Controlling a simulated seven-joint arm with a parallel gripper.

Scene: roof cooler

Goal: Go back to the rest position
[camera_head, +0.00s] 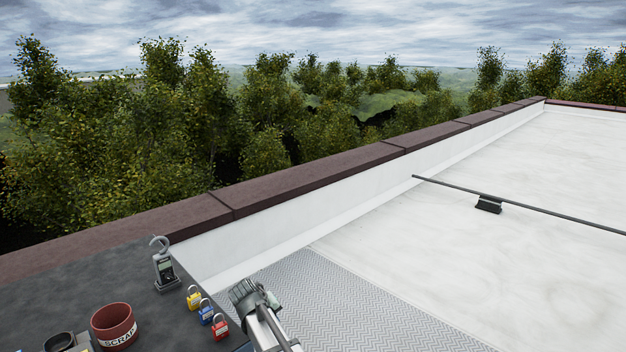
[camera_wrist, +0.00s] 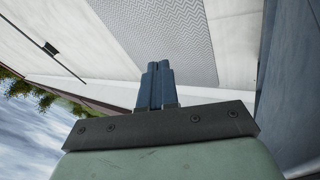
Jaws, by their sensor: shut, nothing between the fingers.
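My gripper (camera_wrist: 158,68) shows in the wrist view with its two blue-grey fingers side by side and closed together. Nothing is between them. The wrist view looks past the fingers at the grey patterned walkway mat (camera_wrist: 165,25) and white roof, with the horizon tilted. In the head view part of my arm shows at the bottom centre, right of the padlocks; the fingertips cannot be made out there.
A dark bench top (camera_head: 60,285) at lower left holds a red SCRAP bin (camera_head: 114,327), a clamp meter (camera_head: 164,270), and yellow (camera_head: 194,297), blue (camera_head: 206,312) and red padlocks (camera_head: 220,328). A brown-capped parapet (camera_head: 300,180) runs behind. A thin pipe (camera_head: 540,211) crosses the roof at right.

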